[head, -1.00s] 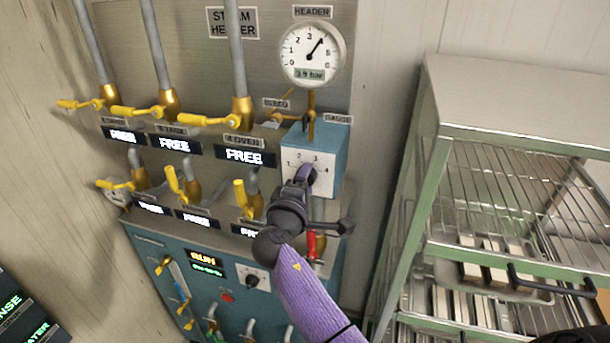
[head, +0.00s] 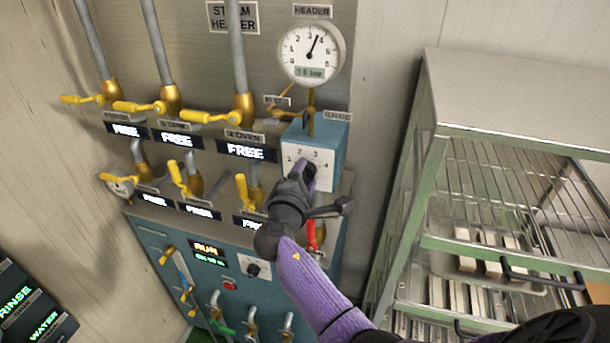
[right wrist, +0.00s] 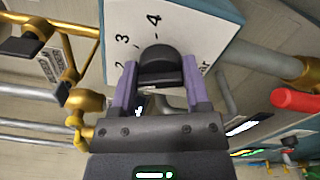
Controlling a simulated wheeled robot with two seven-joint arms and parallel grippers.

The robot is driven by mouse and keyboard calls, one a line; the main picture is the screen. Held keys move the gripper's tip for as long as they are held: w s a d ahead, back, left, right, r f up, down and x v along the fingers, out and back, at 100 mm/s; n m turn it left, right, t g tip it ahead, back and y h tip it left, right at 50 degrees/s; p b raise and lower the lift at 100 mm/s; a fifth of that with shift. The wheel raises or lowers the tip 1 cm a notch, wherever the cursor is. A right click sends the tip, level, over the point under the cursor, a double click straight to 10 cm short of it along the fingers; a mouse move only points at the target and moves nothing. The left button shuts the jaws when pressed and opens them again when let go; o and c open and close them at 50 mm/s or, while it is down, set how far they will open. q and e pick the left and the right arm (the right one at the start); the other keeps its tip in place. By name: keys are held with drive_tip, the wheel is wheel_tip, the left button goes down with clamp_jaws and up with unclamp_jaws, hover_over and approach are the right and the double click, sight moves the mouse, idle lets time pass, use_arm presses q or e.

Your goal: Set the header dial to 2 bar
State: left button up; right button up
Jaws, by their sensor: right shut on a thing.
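The header dial is a blue box with a white face (head: 322,158) marked with numbers from 1 to 4, below the header gauge. Its black knob (right wrist: 158,68) shows in the right wrist view, with the 3 and 4 near it. My right gripper (right wrist: 160,64) is shut on this knob, one purple finger on each side. The gripper hides most of the knob in the head view, and I cannot tell which number it points to. The round header gauge (head: 312,54) has its needle a little past 3; its small readout is hard to read. My left gripper is not in view.
Yellow valve handles (head: 208,117) and pipes stand left of the dial, over black FREE displays (head: 176,139). A red handle (head: 312,238) sits just below my right gripper. A metal rack (head: 490,242) with trays stands at the right.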

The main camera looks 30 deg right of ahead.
drive_tip(key=o, duration=1.3)
drive_tip(key=shift+a, duration=0.1)
drive_tip(key=b+v, duration=0.1)
drive_tip(key=v, duration=0.8)
drive_tip(key=shift+s+a, duration=0.25)
drive_tip(key=shift+s, duration=0.1)
